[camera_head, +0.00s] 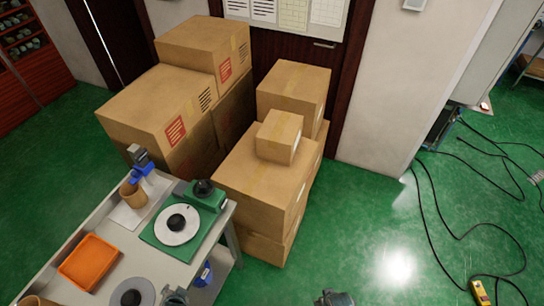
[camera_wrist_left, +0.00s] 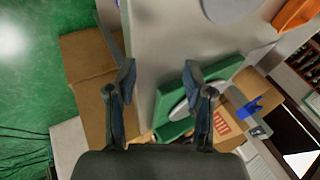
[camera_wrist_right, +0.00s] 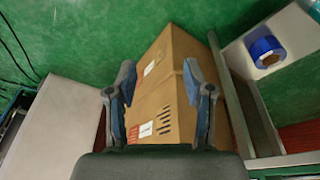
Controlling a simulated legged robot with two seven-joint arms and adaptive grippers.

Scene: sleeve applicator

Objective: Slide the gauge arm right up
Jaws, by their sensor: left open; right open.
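The green applicator (camera_head: 150,240) sits at the right end of the table, with a pale round disc (camera_head: 177,225) and black hub on it. A green block with a black knob (camera_head: 204,187) stands at its back corner. I cannot make out which part is the gauge arm. My right gripper (camera_wrist_right: 160,75) is open and empty, away from the table.
The table (camera_head: 57,258) also holds an orange tray (camera_head: 89,262), a brown cylinder (camera_head: 133,193) and a blue and grey device (camera_head: 141,166). Cardboard boxes (camera_head: 262,180) stand behind and right of it. A blue roll (camera_wrist_right: 265,52) sits below. Cables (camera_head: 430,210) lie on the floor at right.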

